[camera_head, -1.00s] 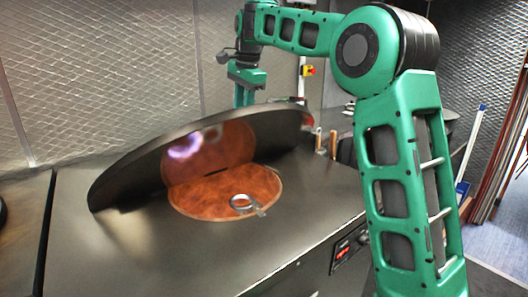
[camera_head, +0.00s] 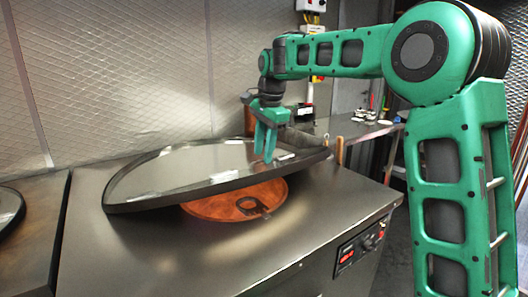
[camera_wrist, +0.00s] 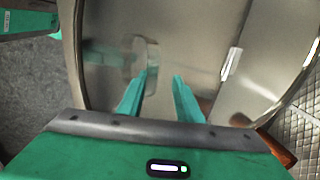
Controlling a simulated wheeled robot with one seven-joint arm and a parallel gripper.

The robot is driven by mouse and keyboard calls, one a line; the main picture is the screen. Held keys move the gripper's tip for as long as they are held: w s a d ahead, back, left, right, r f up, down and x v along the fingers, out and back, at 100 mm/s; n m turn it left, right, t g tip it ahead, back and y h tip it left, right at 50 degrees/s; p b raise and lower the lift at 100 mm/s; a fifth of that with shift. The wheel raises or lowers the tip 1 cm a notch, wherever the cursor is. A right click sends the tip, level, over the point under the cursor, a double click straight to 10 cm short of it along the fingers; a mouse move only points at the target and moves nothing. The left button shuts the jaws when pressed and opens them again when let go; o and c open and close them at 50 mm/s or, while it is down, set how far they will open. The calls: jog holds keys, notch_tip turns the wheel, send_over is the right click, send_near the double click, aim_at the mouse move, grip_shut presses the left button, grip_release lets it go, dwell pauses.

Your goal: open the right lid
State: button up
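The right lid (camera_head: 190,168) is a large round grey metal disc with a dark rim. It lies at a slant over the right oven top (camera_head: 130,240), with its shiny face in view. Contact is unclear.
Part of another round lid (camera_head: 8,205) shows at the far left. A metal wall (camera_head: 110,80) stands close behind the oven. A side table (camera_head: 350,130) with small items is at the back right. A control panel (camera_head: 360,245) is on the oven's front.

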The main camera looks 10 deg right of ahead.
jog(key=shift+r, duration=0.1)
jog(key=shift+s+d+r, duration=0.1)
jog(key=shift+s+r, duration=0.5)
jog(key=shift+s, duration=0.1)
jog(key=shift+r, duration=0.15)
jog(key=shift+w+r, duration=0.1)
jog(key=shift+w, duration=0.1)
notch_tip(320, 180, up, 11)
jog(key=w+a, duration=0.1)
jog(key=w, duration=0.1)
jog(key=shift+w+r, duration=0.15)
dwell(0.4)
dwell(0.5)
